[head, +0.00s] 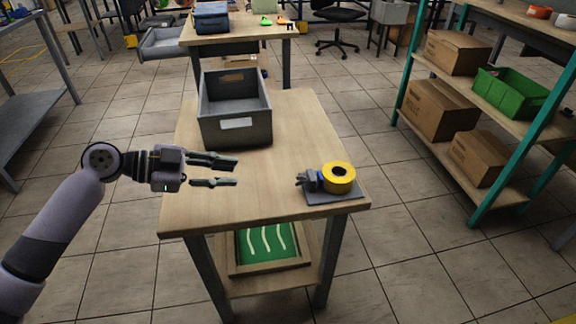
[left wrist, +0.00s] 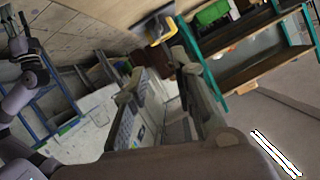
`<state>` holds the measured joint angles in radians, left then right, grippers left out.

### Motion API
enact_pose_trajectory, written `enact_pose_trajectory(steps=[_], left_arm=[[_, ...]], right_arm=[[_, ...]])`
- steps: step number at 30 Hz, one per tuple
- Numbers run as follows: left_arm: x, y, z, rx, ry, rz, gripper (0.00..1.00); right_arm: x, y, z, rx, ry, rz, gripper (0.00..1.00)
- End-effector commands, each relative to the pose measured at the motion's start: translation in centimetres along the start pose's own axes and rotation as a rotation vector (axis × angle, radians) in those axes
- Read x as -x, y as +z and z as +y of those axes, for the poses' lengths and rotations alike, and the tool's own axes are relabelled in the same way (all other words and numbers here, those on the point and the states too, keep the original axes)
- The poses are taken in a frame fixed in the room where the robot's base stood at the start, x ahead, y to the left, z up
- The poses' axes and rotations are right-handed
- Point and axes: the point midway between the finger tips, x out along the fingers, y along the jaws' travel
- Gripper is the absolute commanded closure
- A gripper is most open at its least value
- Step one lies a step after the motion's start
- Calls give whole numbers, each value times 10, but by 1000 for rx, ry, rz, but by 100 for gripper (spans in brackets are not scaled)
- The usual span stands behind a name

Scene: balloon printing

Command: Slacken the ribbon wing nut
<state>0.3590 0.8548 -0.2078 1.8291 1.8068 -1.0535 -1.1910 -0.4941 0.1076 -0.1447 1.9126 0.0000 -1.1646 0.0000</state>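A yellow ribbon roll (head: 339,178) sits on a small dark base plate (head: 334,196) at the table's front right corner. A small dark part (head: 306,181), perhaps the wing nut, sticks out at the left of a blue-grey block beside the roll; its shape is too small to make out. My left gripper (head: 226,172) is open and empty over the table, left of the roll and clearly apart from it. Its two fingers (left wrist: 165,95) show spread in the left wrist view, with the yellow roll (left wrist: 163,30) beyond them.
A grey bin (head: 236,124) stands on the wooden table (head: 290,120) behind my gripper. A green tray with white strips (head: 238,262) lies on the lower shelf. A shelf rack with cardboard boxes (head: 437,108) and a green crate (head: 508,95) stands at right. The tabletop between gripper and roll is clear.

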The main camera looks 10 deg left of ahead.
Motion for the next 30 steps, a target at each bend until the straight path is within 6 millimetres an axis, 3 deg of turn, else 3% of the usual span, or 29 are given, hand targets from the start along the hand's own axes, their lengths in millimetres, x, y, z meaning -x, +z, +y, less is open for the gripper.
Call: enact_pose_trajectory(steps=[6,11,30], left_arm=[[14,-3,2,0,1,-2,75],[5,-2,2,-1,1,-1,75],[-125,-3,2,-1,0,0,75]], right_arm=[[-28,17,-2,3,-3,-21,60],[-34,20,-2,4,-3,-22,60],[-47,31,-3,6,-4,-33,60]])
